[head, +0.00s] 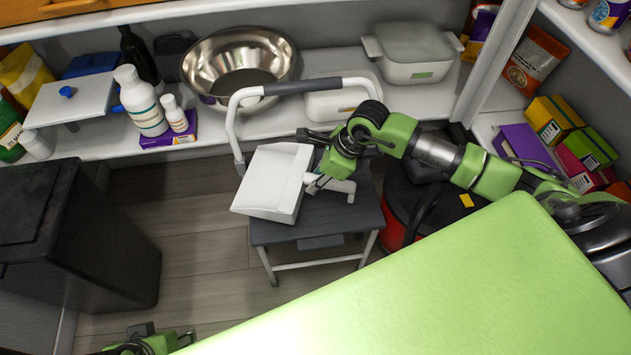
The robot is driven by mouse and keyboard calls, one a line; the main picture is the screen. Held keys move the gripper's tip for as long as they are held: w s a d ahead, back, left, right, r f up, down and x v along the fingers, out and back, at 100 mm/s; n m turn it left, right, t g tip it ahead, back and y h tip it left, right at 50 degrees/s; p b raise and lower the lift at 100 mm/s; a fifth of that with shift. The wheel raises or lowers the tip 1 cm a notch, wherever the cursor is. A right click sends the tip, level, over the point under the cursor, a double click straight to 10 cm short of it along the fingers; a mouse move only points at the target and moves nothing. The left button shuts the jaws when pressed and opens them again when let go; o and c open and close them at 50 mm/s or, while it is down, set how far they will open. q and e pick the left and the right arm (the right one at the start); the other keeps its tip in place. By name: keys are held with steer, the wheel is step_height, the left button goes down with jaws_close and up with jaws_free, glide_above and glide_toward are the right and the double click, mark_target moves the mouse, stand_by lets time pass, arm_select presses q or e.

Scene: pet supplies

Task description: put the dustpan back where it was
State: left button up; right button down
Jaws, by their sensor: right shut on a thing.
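The white dustpan (272,182) is at the middle of the head view, tilted, over the grey step stool (318,220) with a white frame. My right gripper (318,180) is shut on the dustpan at its right side, where the handle seems to be. The fingers hide part of the handle. I cannot tell whether the dustpan touches the stool's top. My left gripper (150,343) shows only in part at the bottom left edge, and its fingers are not clear.
A shelf behind holds a steel bowl (238,68), white bottles (140,102) and a lidded white container (412,50). A black bin (70,235) stands at left. A red and black round object (405,205) is right of the stool. Floor between bin and stool is clear.

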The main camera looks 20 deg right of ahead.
steer(key=shift+w+f, duration=0.3)
steer(key=shift+f, duration=0.5)
arm_select(q)
steer(key=shift+s+r, duration=0.15)
steer(key=shift+r, duration=0.3)
arm_select(e)
steer(key=c, duration=1.8)
jaws_free()
steer(key=shift+c, duration=0.2)
